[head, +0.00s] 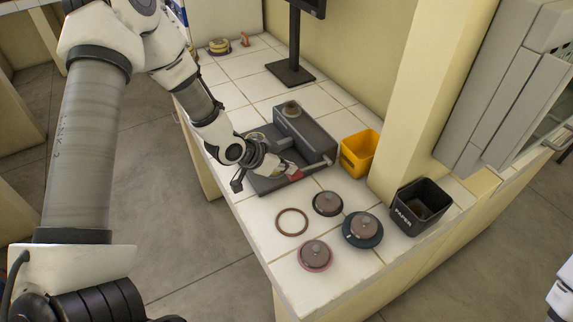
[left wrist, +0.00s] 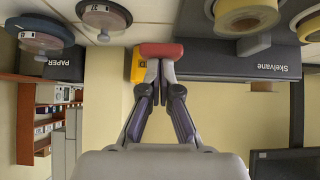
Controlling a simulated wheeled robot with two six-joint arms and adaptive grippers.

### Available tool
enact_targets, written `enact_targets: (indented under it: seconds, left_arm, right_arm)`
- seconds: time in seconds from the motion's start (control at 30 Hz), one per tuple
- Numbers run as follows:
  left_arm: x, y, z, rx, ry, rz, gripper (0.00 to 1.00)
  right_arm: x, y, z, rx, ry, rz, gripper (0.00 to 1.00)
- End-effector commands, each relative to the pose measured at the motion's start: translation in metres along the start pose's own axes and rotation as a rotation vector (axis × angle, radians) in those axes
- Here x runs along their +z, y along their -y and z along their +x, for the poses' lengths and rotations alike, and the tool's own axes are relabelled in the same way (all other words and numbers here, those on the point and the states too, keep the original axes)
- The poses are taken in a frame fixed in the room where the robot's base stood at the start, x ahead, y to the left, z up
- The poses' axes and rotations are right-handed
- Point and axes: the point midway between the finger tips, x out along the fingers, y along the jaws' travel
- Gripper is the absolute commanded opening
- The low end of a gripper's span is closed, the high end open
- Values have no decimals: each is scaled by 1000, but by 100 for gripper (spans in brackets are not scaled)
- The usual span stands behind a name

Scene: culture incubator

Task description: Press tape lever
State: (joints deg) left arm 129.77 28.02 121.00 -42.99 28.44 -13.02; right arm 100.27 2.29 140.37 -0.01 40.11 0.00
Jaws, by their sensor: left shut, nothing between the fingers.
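The grey tape device (head: 302,137) stands on the white tiled counter, and its side reads "Skelvane" in the left wrist view (left wrist: 240,66). Its red lever (head: 293,171) sticks out at the near side, and it also shows in the left wrist view (left wrist: 161,49). My left gripper (head: 284,170) is shut and empty, with its fingertips (left wrist: 160,68) right at the red lever. I cannot tell whether they touch it. A yellowish roll (left wrist: 248,15) sits on the device in the left wrist view. My right gripper is out of view.
A yellow bin (head: 352,161) stands right of the device, and a black "PAPER" bin (head: 408,214) farther right. A ring (head: 292,222) and lidded round pieces (head: 315,256) lie nearer the front edge. A monitor stand (head: 290,72) is behind. A wall pillar (head: 415,100) rises at right.

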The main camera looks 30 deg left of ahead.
Motion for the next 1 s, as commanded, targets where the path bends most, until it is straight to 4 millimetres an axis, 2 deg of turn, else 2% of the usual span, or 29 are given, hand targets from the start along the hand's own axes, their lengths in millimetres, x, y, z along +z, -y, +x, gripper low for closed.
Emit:
enact_targets:
  seconds: [0.17,0.3,0.37,0.4,0.5,0.63,0.7,0.83,1.0]
  left_arm:
    - [-14,-1,-11,-1,0,-1,0]
    - [-41,-4,-31,-4,0,-2,0]
    - [-35,-3,-38,-7,-5,-11,0]
    - [-36,-4,-48,-5,-7,-12,0]
    - [-40,-4,-74,-4,-10,-12,0]
    - [-44,-5,-102,-1,-7,-13,0]
    - [-47,-4,-114,-4,-3,-12,0]
    - [-46,-4,-122,-4,-1,-9,0]
    - [-44,-5,-123,-3,0,-5,0]
  right_arm:
    - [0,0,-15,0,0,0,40]
    - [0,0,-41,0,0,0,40]
    - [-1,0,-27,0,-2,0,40]
    - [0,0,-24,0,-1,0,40]
    - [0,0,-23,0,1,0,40]
    - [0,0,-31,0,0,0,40]
    - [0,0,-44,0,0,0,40]
    - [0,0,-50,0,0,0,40]
    - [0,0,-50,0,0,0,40]
